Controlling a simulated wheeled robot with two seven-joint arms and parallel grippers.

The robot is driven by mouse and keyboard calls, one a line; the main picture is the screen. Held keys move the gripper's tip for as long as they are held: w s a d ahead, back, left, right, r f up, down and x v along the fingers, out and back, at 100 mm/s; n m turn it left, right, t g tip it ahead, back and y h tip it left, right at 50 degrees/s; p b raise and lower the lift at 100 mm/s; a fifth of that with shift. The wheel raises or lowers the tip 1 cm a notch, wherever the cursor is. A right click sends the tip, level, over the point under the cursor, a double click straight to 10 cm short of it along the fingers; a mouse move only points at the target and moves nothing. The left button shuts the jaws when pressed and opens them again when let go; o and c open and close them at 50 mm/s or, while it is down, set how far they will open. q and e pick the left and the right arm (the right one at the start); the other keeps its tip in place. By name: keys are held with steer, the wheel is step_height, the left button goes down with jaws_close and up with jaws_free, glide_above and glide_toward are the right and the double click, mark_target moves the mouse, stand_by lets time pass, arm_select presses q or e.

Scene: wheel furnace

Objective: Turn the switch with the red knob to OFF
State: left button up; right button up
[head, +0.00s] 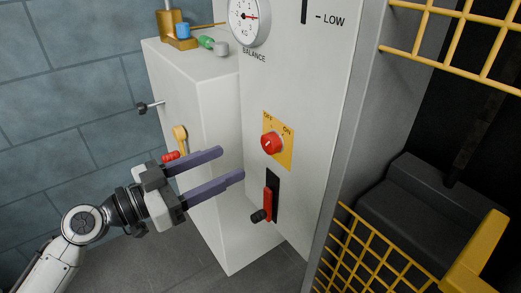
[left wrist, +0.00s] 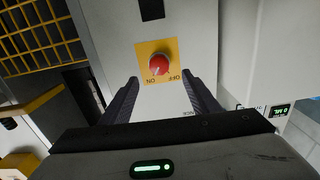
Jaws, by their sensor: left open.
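The switch has a round red knob (head: 272,143) on a yellow plate (head: 286,154) marked OFF at left and ON at right. It sits on the front of the light grey panel. It also shows in the left wrist view, where the red knob (left wrist: 159,65) appears upside down, ahead of and between the fingers. My left gripper (head: 233,164) is open and empty, its two purple-grey fingers pointing at the panel, left of and slightly below the knob, apart from it. In the left wrist view the fingers (left wrist: 160,82) stand wide on either side. My right gripper is not in view.
A red lever with a black handle (head: 260,215) in a black slot is below the switch. A balance dial (head: 249,17) is above. Yellow mesh (head: 365,250) and a dark opening are right.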

mark_target(265, 146)
arm_select(q)
steer(key=p+x, duration=0.1)
steer(key=x, duration=0.9)
steer(key=shift+s+r, duration=0.1)
steer(key=shift+r, duration=0.05)
steer(key=c, duration=1)
